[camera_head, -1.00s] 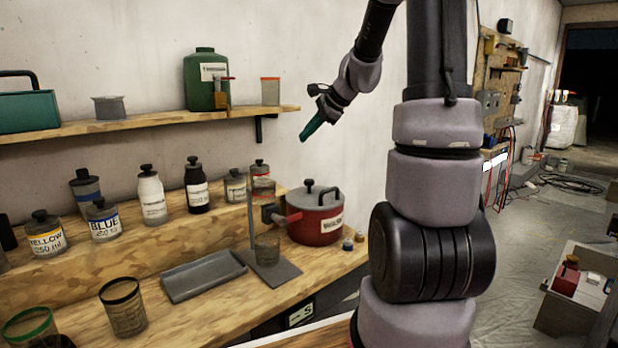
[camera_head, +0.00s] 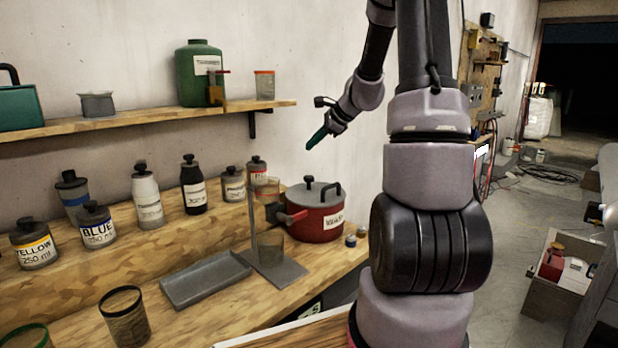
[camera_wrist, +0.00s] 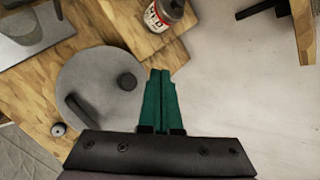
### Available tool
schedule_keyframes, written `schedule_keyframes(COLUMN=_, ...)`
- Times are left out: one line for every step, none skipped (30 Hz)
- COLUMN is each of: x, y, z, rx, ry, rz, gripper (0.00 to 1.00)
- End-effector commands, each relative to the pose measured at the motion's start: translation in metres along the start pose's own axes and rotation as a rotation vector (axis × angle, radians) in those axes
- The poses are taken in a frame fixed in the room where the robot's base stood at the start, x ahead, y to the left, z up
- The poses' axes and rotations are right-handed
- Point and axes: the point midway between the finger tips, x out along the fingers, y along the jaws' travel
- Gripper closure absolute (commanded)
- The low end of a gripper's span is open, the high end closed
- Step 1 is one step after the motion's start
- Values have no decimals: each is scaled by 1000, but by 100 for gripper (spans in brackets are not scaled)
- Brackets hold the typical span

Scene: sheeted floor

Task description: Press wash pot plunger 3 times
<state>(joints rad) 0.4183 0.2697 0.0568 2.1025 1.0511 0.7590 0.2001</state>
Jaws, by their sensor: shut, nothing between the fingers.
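The wash pot (camera_head: 318,227) is a red pot with a grey lid and a white label, standing on the wooden bench. A black knob, which looks like the plunger (camera_head: 309,181), sticks up from the lid beside a dark bar handle (camera_head: 331,190). My gripper (camera_head: 312,142), with green fingers, is shut and empty in the air above the pot, apart from it. In the wrist view the round grey lid (camera_wrist: 97,80) is below and left of my shut fingertips (camera_wrist: 161,72). The black plunger knob (camera_wrist: 127,82) lies just left of the fingers.
A stand with glass beakers (camera_head: 270,250) is close left of the pot. A wall shelf (camera_head: 140,118) holds a green jug (camera_head: 198,85). A grey tray (camera_head: 205,278) lies on the bench.

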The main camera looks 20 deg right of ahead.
Motion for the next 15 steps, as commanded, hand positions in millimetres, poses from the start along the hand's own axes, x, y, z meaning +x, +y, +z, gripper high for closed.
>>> schedule_keyframes(x=6, y=5, z=-5, rx=4, ry=1, rz=3, gripper=100)
schedule_keyframes(x=9, y=7, z=-7, rx=4, ry=1, rz=3, gripper=100)
schedule_keyframes(x=13, y=10, z=-10, rx=4, ry=1, rz=3, gripper=100)
schedule_keyframes(x=16, y=12, z=-12, rx=5, ry=0, rz=3, gripper=100)
schedule_keyframes(x=19, y=15, z=-15, rx=4, ry=0, rz=4, gripper=100)
schedule_keyframes(x=23, y=18, z=-18, rx=5, ry=1, rz=3, gripper=100)
schedule_keyframes(x=26, y=20, z=-20, rx=3, ry=1, rz=3, gripper=100)
schedule_keyframes(x=28, y=21, z=-22, rx=4, ry=2, rz=2, gripper=100)
schedule_keyframes(x=32, y=24, z=-24, rx=4, ry=1, rz=3, gripper=100)
schedule_keyframes(x=34, y=26, z=-26, rx=4, ry=1, rz=2, gripper=100)
schedule_keyframes(x=37, y=27, z=-27, rx=3, ry=0, rz=2, gripper=100)
schedule_keyframes(x=39, y=29, z=-29, rx=3, ry=0, rz=2, gripper=100)
schedule_keyframes(x=41, y=30, z=-30, rx=3, ry=0, rz=2, gripper=100)
schedule_keyframes(x=43, y=32, z=-32, rx=3, ry=0, rz=2, gripper=100)
schedule_keyframes(x=44, y=33, z=-33, rx=2, ry=1, rz=2, gripper=100)
